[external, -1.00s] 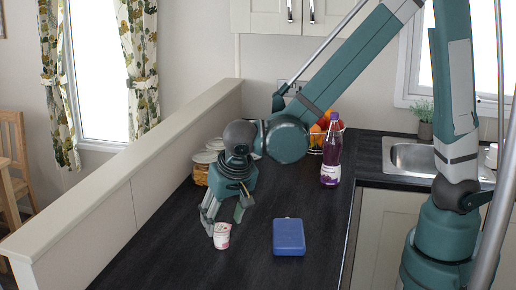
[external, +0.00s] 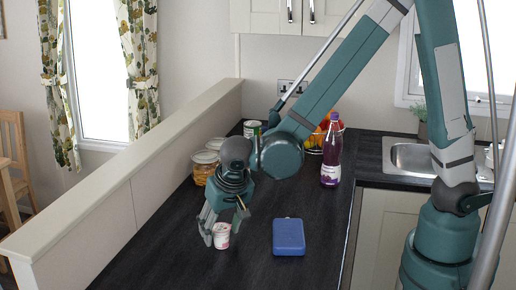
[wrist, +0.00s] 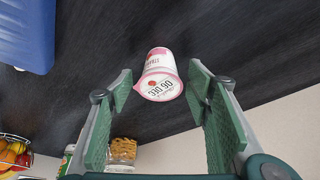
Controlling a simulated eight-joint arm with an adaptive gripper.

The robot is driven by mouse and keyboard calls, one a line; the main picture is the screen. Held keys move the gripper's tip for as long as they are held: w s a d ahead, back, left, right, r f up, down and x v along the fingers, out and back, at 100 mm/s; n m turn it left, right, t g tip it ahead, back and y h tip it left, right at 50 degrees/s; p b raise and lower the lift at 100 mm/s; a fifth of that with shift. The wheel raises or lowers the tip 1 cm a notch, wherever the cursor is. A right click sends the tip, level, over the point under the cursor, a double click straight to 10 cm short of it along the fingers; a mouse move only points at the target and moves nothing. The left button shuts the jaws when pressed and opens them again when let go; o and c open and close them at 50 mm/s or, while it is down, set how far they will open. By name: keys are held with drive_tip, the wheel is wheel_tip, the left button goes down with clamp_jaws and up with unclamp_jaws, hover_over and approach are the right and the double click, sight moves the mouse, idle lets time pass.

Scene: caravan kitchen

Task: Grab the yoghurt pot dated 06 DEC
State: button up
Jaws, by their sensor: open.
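The yoghurt pot (external: 221,236) is small, white and pink, and stands on the dark worktop (external: 262,200). In the wrist view its lid (wrist: 159,87) faces the camera and bears a date that appears upside down and reads as 06 DEC. My gripper (external: 222,233) is open, low over the worktop, with its fingers on either side of the pot. In the wrist view the pot lies between and slightly beyond the fingertips, with a visible gap on each side. No other yoghurt pot is in view.
A blue box (external: 289,237) lies to the right of the pot. Farther back stand glass jars (external: 204,166), a green can (external: 252,129), a purple bottle (external: 331,155) and a fruit basket (wrist: 13,155). A low partition wall (external: 135,185) edges the left side.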

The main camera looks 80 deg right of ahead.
sight(221, 228)
drive_tip(key=c, duration=1)
drive_tip(key=shift+r, duration=0.2)
drive_tip(key=shift+r+p, duration=0.6)
drive_tip(key=shift+r, duration=4.25)
